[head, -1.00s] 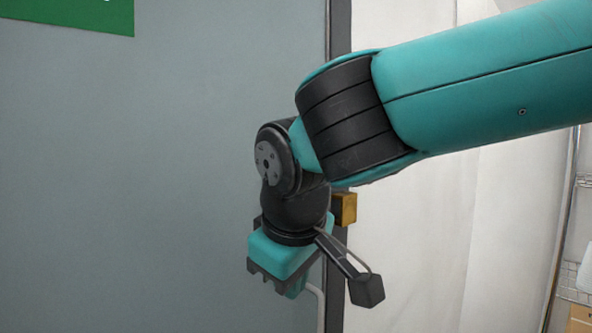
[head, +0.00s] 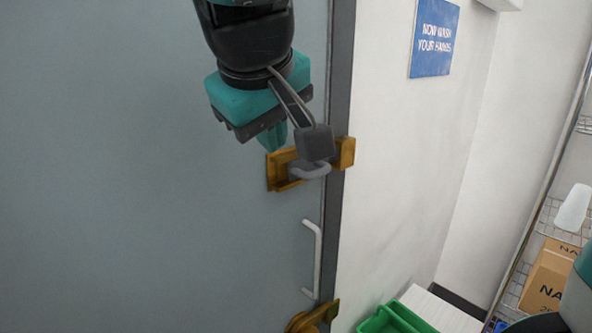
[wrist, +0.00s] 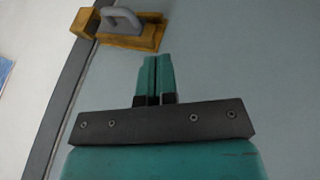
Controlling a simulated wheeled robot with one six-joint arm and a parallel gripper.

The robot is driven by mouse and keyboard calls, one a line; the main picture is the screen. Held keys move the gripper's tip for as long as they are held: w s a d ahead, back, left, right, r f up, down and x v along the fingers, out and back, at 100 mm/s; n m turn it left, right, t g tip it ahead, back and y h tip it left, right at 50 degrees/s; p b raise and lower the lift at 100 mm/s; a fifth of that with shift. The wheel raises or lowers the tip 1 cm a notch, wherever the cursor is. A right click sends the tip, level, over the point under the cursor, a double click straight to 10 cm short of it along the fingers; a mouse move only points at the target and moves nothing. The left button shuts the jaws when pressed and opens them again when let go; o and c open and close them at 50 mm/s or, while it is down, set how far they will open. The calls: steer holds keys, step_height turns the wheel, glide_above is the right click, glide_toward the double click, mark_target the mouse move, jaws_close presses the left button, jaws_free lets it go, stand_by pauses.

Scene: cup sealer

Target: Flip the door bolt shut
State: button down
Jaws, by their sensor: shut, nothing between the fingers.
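The door bolt is a brass-coloured plate (head: 277,172) on the grey door, with a grey looped handle (head: 316,172) and a brass keeper (head: 345,153) on the dark frame. In the wrist view the plate (wrist: 150,36), handle (wrist: 118,17) and keeper (wrist: 84,23) lie beyond the fingertips, up and left. My gripper (head: 274,140) is shut and empty, just above and left of the plate in the head view. In the wrist view its teal fingers (wrist: 154,62) are together, apart from the bolt. My wrist camera block hides part of the bolt; I cannot tell whether the handle reaches into the keeper.
A white pull handle (head: 316,262) is on the door below the bolt, with another brass fitting (head: 318,316) lower down. A green crate (head: 398,318) stands at the bottom right. A white wall with a blue sign (head: 435,38) is right of the frame.

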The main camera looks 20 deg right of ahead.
mark_target(297, 169)
steer(key=shift+w+d+f+p, duration=0.2)
steer(key=shift+w+d+f, duration=0.7)
steer(key=shift+f, duration=0.45)
steer(key=shift+w+d+f+p, duration=0.15)
steer(key=shift+w+d+f, duration=0.8)
steer(key=shift+f, duration=0.4)
steer(key=shift+w+d+f+p, duration=0.2)
steer(key=shift+w+d+f, duration=0.55)
steer(key=shift+d+f, duration=0.45)
steer(key=shift+f, duration=0.1)
